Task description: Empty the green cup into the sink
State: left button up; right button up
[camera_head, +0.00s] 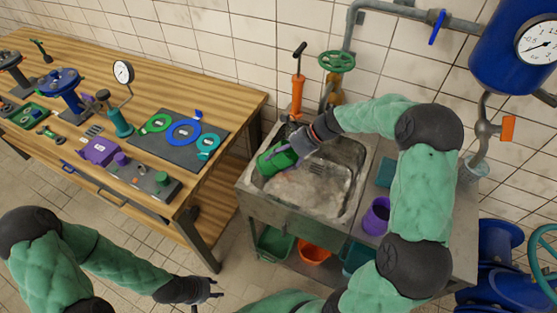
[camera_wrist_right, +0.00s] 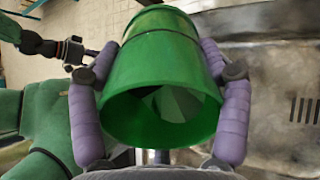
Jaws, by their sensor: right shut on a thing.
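The green cup (camera_head: 272,160) is over the left part of the metal sink (camera_head: 345,185), tilted well over to its side in the head view. My right gripper (camera_head: 287,152) is shut on it. In the right wrist view, the purple fingers press on both sides of the green cup (camera_wrist_right: 160,65), and its wide open end faces the camera. Pale patches show inside; I cannot tell whether they are contents or shading. My left gripper (camera_head: 208,291) is open and empty, low in front of the workbench, away from the sink.
A purple cup (camera_head: 376,216) stands on the counter right of the sink. The wooden workbench (camera_head: 235,92) at left holds gauges, valves and rings. Bins sit below the sink.

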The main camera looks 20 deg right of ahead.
jog(key=shift+d+f+t+y+b, duration=0.2)
jog(key=shift+y+b, duration=0.3)
jog(key=shift+b, duration=0.9)
jog(key=shift+a+f+t+y+b, duration=0.2)
jog(key=shift+y+b, duration=0.3)
jog(key=shift+b, duration=0.95)
jog(key=shift+d+f+t+y+b, duration=0.1)
jog(key=shift+t+y+b, duration=0.3)
jog(key=shift+b, duration=1)
jog(key=shift+s+d+f+y+b, duration=0.1)
jog(key=shift+f+y+b, duration=0.3)
jog(key=shift+y, duration=0.3)
jog(key=f+y+b, duration=0.1)
jog(key=d+t+y+b, duration=0.1)
jog(key=y, duration=0.1)
jog(key=shift+s+f+y, duration=0.1)
jog(key=shift+f+y, duration=0.2)
jog(key=shift+f, duration=0.05)
jog(key=shift+s+d+r+t+y, duration=0.1)
jog(key=shift+d+r+t+y, duration=0.15)
jog(key=shift+y, duration=0.25)
jog(key=shift+s+d+r+t+y, duration=0.1)
jog(key=shift+t+y, duration=0.25)
jog(key=shift+y, duration=0.15)
